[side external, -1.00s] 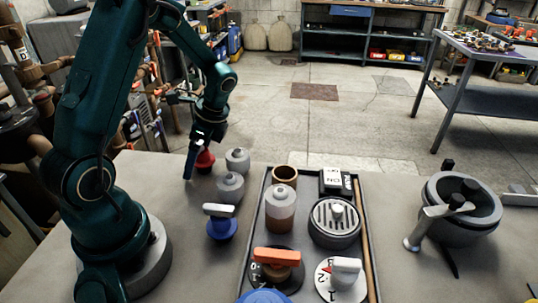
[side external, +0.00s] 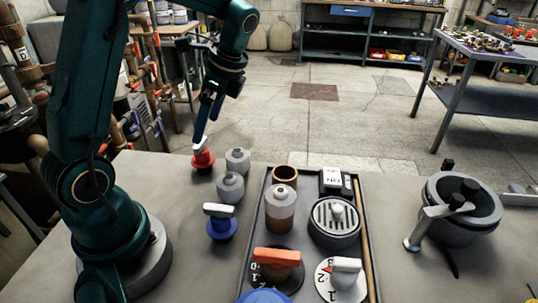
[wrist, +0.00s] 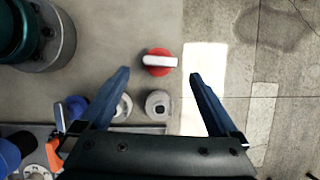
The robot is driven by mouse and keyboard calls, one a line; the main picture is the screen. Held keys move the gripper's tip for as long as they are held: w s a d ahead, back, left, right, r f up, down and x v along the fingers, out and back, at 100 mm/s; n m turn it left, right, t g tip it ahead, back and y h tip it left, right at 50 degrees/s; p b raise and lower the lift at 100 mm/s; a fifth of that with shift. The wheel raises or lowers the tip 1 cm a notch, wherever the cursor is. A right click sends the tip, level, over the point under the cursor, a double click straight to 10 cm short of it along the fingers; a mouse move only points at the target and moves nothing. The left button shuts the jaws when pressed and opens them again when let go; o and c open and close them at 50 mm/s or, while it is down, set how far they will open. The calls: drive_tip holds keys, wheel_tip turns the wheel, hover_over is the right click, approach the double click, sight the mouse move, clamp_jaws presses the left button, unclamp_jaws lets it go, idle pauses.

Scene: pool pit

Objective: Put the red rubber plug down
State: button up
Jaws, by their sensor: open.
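The red rubber plug (side external: 203,160) stands upright on the grey table near its far edge, left of the grey bottles. It has a pale bar handle on top. In the wrist view the plug (wrist: 160,63) lies between and beyond the two fingertips, with the handle across it. My gripper (side external: 202,138) is open and empty above the plug, fingers pointing down. In the wrist view its blue fingers (wrist: 159,75) are spread wide, with clear space to the plug.
Two grey bottles (side external: 230,187) (side external: 237,161) stand right of the plug. A blue plug (side external: 221,226) is nearer. A dark tray (side external: 372,262) holds several items, and a grey pot (side external: 462,210) stands at right. The table's far edge is close behind the red plug.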

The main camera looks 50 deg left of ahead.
drive_tip(key=s+d+r+n+t+h, duration=0.1)
drive_tip(key=s+d+n+t, duration=0.3)
drive_tip(key=d, duration=0.4)
drive_tip(key=s+d+r+n+t+h, duration=0.2)
drive_tip(key=s+d+r+n+t, duration=0.1)
drive_tip(key=d, duration=0.4)
drive_tip(key=n+t, duration=0.1)
drive_tip(key=n, duration=0.1)
drive_tip(key=shift+s+d+r+n+t+h, duration=0.2)
drive_tip(key=shift+s+d+n+t+h, duration=0.1)
drive_tip(key=shift+s+d+n, duration=0.1)
